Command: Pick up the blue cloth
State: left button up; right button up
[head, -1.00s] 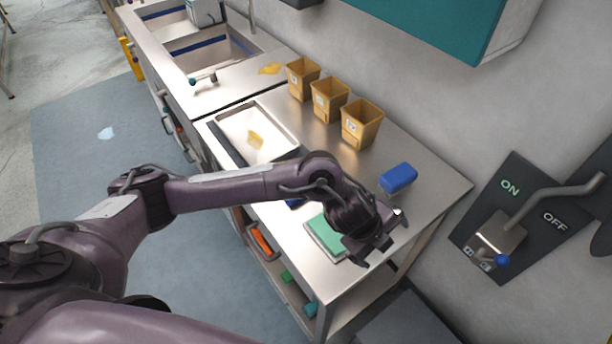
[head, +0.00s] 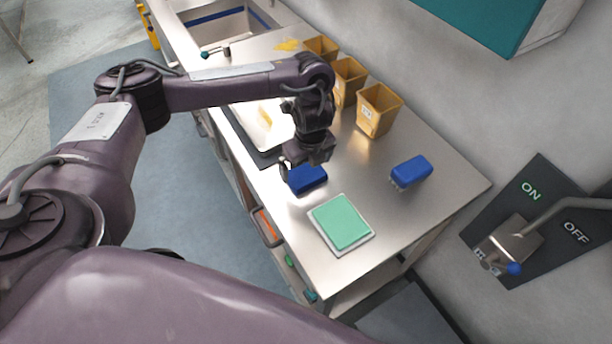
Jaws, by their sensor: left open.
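The blue cloth (head: 308,180) looks like a small dark blue folded block. It lies on the steel table (head: 375,199) between the white tray and the green-topped square. My left gripper (head: 302,168) is open and points down at the cloth's far edge, covering part of it. I cannot tell whether the fingers touch the cloth. My right gripper is not in view.
A green-topped square (head: 341,222) lies just in front of the cloth. Yellow-brown bins (head: 377,110) line the back, near the wall. A white tray (head: 246,123) is partly behind my arm.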

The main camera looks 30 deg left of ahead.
pick_arm(q)
jog(key=f, duration=0.2)
jog(key=f+b, duration=0.1)
jog(key=f, duration=0.1)
jog(key=shift+w+a, duration=0.15)
jog(key=shift+w, duration=0.1)
jog(key=shift+r, duration=0.1)
jog(key=c, duration=0.7)
notch_tip(320, 180, up, 10)
jog(key=p, duration=0.4)
notch_tip(320, 180, up, 10)
jog(key=p, duration=0.1)
send_over(306, 173)
jog(key=shift+s, duration=0.1)
